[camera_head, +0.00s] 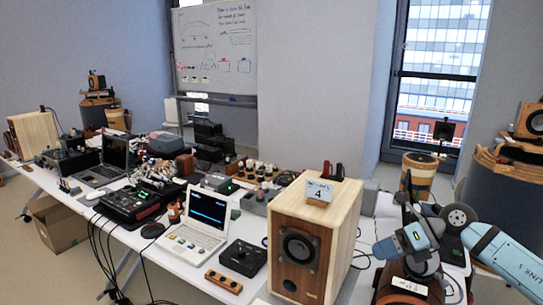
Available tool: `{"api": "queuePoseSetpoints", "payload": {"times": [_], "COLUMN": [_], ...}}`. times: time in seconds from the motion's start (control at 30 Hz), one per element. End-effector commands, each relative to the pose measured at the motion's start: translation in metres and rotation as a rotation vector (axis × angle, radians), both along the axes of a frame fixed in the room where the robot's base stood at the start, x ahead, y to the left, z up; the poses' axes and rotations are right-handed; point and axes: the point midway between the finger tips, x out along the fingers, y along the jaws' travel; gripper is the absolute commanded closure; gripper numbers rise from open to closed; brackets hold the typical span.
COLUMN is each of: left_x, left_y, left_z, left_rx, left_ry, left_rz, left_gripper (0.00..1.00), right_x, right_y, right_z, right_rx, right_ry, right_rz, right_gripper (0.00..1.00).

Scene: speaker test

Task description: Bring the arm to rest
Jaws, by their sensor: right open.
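My right arm comes in from the right edge, with pale blue links. Its right gripper (384,248) is at the left end of the arm, small in the picture, to the right of the wooden speaker (298,252). It is open, and I see nothing held in it. The wooden speaker stands upright on the white table and bears a card with the number 4. The gripper looks apart from the speaker, though the depth between them is hard to judge. My left arm and gripper are out of view.
The long white table (196,278) is crowded with a white laptop (195,230), a black laptop (108,160), a black box with a knob (243,257) and audio gear. A cardboard box (60,222) sits on the floor at left. Cables hang from the table's front edge.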

Motion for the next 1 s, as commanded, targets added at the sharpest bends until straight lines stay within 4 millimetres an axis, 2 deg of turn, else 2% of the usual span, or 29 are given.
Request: {"api": "queuePoseSetpoints", "payload": {"times": [0.03,0.1,0.2,0.3,0.47,0.57,0.67,0.8,0.9,1.0], "left_x": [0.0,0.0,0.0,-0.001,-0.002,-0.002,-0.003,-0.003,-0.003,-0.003], "left_y": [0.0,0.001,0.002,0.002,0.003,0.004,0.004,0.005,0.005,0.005], "left_z": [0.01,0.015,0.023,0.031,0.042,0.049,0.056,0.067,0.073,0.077], "left_rx": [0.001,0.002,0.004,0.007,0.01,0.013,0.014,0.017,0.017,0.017], "left_ry": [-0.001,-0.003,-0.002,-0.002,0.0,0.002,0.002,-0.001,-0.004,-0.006], "left_rz": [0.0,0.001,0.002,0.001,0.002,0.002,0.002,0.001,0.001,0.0], "left_gripper": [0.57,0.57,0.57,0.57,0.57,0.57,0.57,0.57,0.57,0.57], "right_x": [-0.014,-0.029,-0.049,-0.065,-0.089,-0.108,-0.135,-0.191,-0.234,-0.27], "right_y": [0.029,0.059,0.091,0.108,0.112,0.104,0.094,0.082,0.078,0.078], "right_z": [-0.007,-0.014,-0.021,-0.028,-0.052,-0.079,-0.115,-0.171,-0.203,-0.225], "right_rx": [0.141,0.331,0.596,0.843,1.187,1.358,1.493,1.604,1.629,1.626], "right_ry": [0.047,0.111,0.223,0.356,0.605,0.779,0.964,1.232,1.397,1.521], "right_rz": [-0.005,-0.041,-0.13,-0.262,-0.556,-0.784,-1.041,-1.418,-1.65,-1.818], "right_gripper": [0.28,0.28,0.28,0.28,0.28,0.28,0.28,0.28,0.28,0.28]}}
